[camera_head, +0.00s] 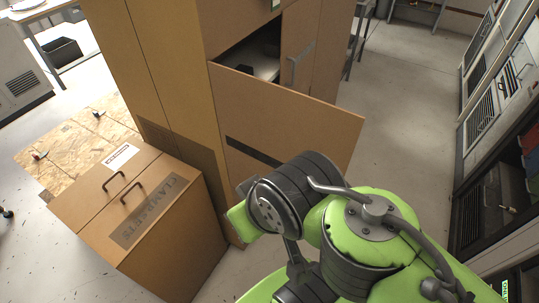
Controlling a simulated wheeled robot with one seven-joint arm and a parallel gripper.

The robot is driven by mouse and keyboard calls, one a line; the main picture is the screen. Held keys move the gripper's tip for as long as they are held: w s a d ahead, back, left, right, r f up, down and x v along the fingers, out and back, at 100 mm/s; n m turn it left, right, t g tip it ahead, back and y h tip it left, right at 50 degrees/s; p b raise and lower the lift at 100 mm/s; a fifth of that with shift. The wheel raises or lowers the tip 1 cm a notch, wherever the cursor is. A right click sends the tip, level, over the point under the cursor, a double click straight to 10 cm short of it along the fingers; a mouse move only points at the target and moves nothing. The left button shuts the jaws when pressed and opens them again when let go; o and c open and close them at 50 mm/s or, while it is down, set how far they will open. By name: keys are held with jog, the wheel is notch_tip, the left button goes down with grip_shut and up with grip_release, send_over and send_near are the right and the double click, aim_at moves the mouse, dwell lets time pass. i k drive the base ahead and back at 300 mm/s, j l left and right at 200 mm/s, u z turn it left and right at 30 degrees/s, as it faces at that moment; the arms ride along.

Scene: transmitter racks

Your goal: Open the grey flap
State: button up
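No plainly grey flap stands out. A tan panel (300,118) on the tall tan cabinet (165,60) stands out from the front, its right end swung away, with a dark strip (253,152) across it. Above its top edge a dark opening (240,54) shows, with a pale grey surface (266,66) inside. To the right of the opening is a narrow tan front with a grey handle (300,62). My green and black arm reaches in from the lower right and covers the panel's lower part. My gripper cannot be made out; it seems hidden behind the arm.
A low tan box (165,245) with two dark handles stands left of the cabinet, by a chipboard sheet (75,150). Racks with cables (490,110) line the right side. The grey floor (405,110) between the cabinet and racks is clear.

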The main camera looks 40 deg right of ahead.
aim_at(300, 22)
jog(key=z, duration=1.4)
jog(key=l+z, duration=0.15)
jog(key=z, duration=0.25)
jog(key=i+l+z, duration=0.1)
jog(key=z, duration=0.3)
jog(key=l+z, duration=0.1)
jog(key=z, duration=0.35)
jog(key=i+l, duration=0.1)
jog(key=i, duration=0.35)
jog(key=i+u, duration=0.4)
jog(key=i+l+u, duration=0.1)
jog(key=i+u, duration=0.15)
jog(key=u, duration=0.15)
jog(key=i+j+u, duration=0.15)
jog(key=u, duration=0.3)
jog(key=i+u, duration=0.15)
jog(key=u, duration=0.35)
jog(key=i+j+u, duration=0.1)
jog(key=u, duration=0.35)
jog(key=i+l+u, duration=0.1)
jog(key=i+u, duration=0.15)
jog(key=u, duration=0.2)
jog(key=i+u, duration=0.15)
jog(key=u, duration=0.2)
jog(key=i+u, duration=0.2)
jog(key=u, duration=0.15)
